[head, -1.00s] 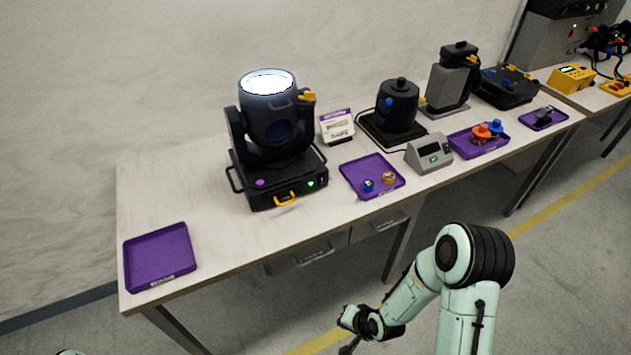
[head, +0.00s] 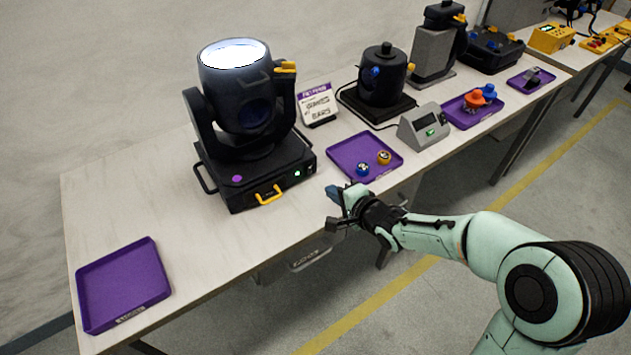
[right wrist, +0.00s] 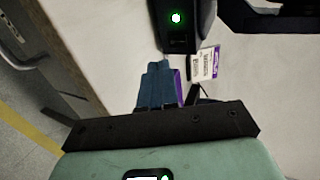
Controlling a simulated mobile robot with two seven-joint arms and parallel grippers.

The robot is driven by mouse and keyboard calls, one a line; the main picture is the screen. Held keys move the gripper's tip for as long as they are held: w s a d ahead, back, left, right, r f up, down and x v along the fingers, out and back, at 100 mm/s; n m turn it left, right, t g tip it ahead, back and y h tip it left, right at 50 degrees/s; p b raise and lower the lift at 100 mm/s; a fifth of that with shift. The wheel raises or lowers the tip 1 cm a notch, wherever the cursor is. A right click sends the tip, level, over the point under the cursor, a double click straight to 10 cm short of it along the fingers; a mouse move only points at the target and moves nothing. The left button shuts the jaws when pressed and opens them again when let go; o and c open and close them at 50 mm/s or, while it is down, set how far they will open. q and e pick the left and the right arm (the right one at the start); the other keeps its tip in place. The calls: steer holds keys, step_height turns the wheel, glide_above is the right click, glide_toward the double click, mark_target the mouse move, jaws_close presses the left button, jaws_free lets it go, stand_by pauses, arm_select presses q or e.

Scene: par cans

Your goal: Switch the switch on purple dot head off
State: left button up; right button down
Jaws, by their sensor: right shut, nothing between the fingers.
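The black moving head light (head: 242,125) with the purple dot (head: 237,178) on its base stands on the table, its lens glowing white. A small green light (head: 298,174) is lit at the right of the base's front face. The right wrist view shows this green glow (right wrist: 176,18) on the dark base, with a small dark part, perhaps the switch (right wrist: 178,42), just below it. My right gripper (head: 334,192) is shut and empty, apart from the base, to its right at the table's front edge. Its blue-grey fingers (right wrist: 155,85) point toward the base. My left gripper is out of view.
A purple tray with two small knobs (head: 350,148) lies just behind my right gripper. A sign card (head: 317,104) stands right of the light. A grey box (head: 424,126) and a black device (head: 382,80) stand farther right. An empty purple tray (head: 122,283) lies front left.

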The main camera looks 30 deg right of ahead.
mark_target(307, 175)
steer(key=x, duration=0.2)
steer(key=b+x, duration=0.1)
steer(key=x, duration=0.4)
steer(key=shift+w+r+b, duration=0.25)
steer(key=shift+w+b, duration=0.15)
steer(key=shift+w, duration=0.05)
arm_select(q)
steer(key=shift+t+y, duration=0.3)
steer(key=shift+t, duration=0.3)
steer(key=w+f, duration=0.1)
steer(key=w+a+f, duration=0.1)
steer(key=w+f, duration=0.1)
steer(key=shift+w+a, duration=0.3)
arm_select(e)
steer(key=shift+w, duration=0.4)
steer(key=shift+w+f+t+b, duration=0.3)
steer(key=shift+f+t+b, duration=0.2)
steer(key=shift+b, duration=0.4)
steer(key=shift+s+a+r+p, duration=0.1)
steer(key=shift+r+p, duration=0.2)
steer(key=shift+p, duration=0.4)
steer(key=shift+f, duration=0.15)
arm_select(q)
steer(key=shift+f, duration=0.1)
arm_select(e)
steer(key=shift+f, duration=0.1)
